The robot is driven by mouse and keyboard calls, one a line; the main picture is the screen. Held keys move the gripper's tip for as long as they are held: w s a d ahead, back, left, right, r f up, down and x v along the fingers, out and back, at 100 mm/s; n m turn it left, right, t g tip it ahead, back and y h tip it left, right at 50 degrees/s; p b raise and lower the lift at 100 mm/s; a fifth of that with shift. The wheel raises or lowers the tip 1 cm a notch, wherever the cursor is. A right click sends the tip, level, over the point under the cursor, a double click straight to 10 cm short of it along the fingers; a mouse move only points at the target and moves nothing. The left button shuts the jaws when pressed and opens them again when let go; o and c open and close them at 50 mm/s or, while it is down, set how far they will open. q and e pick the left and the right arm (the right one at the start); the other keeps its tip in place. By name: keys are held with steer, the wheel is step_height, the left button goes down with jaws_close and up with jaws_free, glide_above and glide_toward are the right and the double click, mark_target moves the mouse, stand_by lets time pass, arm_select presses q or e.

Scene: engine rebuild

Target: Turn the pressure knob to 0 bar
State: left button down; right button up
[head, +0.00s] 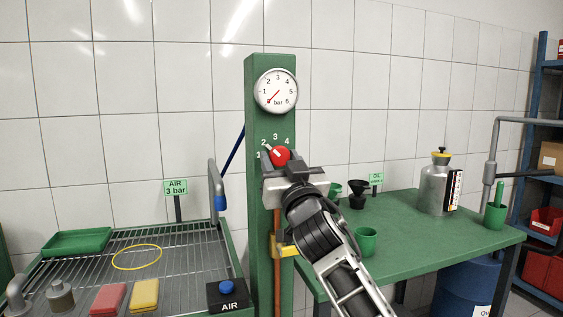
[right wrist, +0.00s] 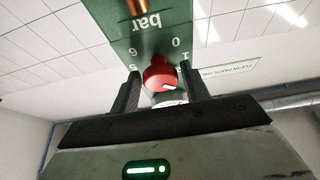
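The red pressure knob (head: 280,156) is on the green post (head: 257,200), below a round pressure gauge (head: 275,91). Its white pointer is turned up and left, close to the 2 mark. The gauge's red needle points to the lower left, near 0. My right gripper (head: 279,160) is at the knob, one finger on each side. In the right wrist view the knob (right wrist: 160,74) sits between the fingers, with narrow gaps that look like the gripper is open around it. The dial's 0 and 1 show upside down there. My left gripper is out of view.
A wire-rack bench (head: 190,262) at left holds a green tray (head: 77,242), a red block (head: 109,298), a yellow block (head: 144,294) and an AIR button box (head: 227,296). The green table (head: 400,246) at right holds cups and a metal canister (head: 436,188).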

steer(key=c, duration=0.6)
steer(key=shift+o, duration=0.2)
